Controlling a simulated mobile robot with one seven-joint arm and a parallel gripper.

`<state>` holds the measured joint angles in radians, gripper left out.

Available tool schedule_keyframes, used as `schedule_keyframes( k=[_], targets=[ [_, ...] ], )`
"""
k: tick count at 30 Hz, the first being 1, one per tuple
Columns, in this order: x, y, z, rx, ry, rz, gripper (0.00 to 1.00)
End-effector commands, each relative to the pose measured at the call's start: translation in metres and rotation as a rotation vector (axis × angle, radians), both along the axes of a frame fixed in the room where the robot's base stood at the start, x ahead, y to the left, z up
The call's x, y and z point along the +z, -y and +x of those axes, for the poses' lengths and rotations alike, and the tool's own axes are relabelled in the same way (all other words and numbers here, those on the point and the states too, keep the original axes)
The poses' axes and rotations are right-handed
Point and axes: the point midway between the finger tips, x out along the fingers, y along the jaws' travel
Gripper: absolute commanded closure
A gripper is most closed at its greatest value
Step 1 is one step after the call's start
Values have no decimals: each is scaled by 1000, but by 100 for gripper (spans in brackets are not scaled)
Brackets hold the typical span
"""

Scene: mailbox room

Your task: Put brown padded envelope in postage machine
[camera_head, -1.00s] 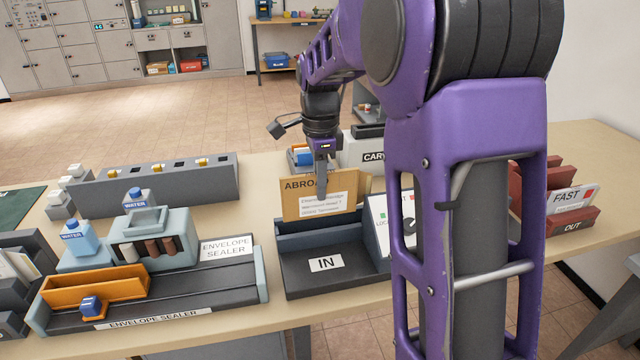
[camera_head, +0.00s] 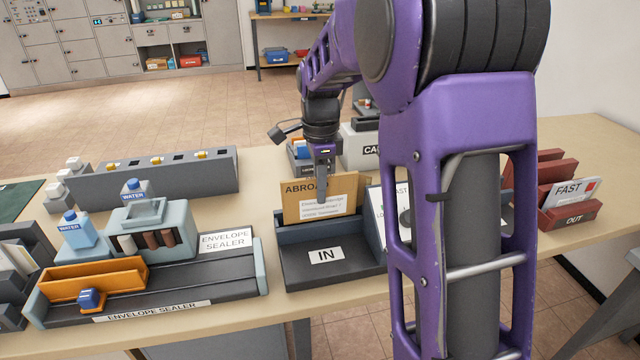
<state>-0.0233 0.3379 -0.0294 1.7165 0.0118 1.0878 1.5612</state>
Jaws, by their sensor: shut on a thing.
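The brown padded envelope (camera_head: 293,205) stands upright with "ABROAD" and a white address label facing me. My gripper (camera_head: 322,197) points down and is shut on its upper part. The envelope is at the back of the dark grey machine with the "IN" tray (camera_head: 300,271), which seems to be the postage machine. Its lower edge is hidden behind or inside the machine's raised back part, and I cannot tell which. A white dial panel (camera_head: 377,215) on the machine's right is partly hidden by my arm.
The envelope sealer (camera_head: 190,290) with an orange tray (camera_head: 75,289) and water bottles stands on the left. A long grey slotted block (camera_head: 150,180) is behind it. My arm hides the table between.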

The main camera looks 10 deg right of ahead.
Motion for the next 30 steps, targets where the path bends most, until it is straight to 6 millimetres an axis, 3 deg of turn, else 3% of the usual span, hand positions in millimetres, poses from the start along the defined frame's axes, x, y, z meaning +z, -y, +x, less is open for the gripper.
schedule_keyframes(
  k=[13, 24, 30],
  targets=[
    [-6, 0, 0, 0, 0, 0, 100],
    [-30, 0, 0, 0, 1, 0, 100],
    [-32, 0, 0, 0, 1, 0, 100]
  ],
)
